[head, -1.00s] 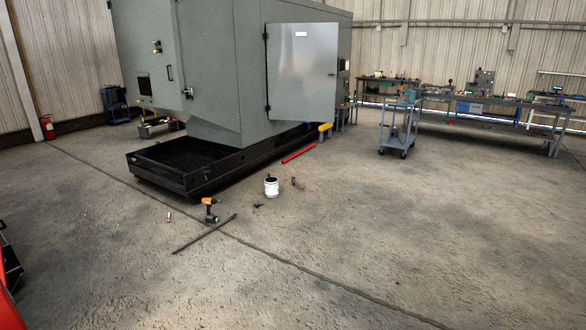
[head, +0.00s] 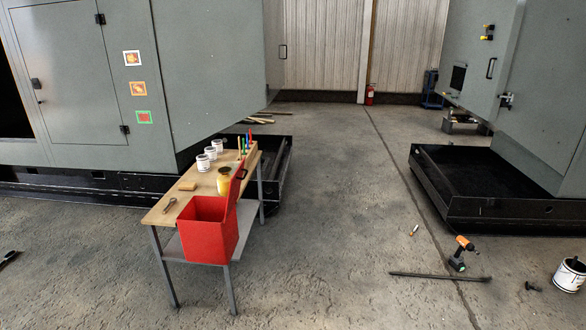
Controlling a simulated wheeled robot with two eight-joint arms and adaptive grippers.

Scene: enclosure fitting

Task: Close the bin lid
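A red bin (head: 207,236) stands in the left half of the head view, at the near end of a small wooden-topped table. Its red lid (head: 236,188) stands raised on the bin's right side, so the bin is open at the top. Neither of my grippers shows in the head view.
The table (head: 157,213) also holds several white cans (head: 203,163), a yellow jar (head: 224,181) and coloured upright tools. A large grey enclosure (head: 200,80) stands behind it. A drill (head: 461,254), a dark bar (head: 440,277) and a white bucket (head: 570,275) lie to the right. The middle floor is open.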

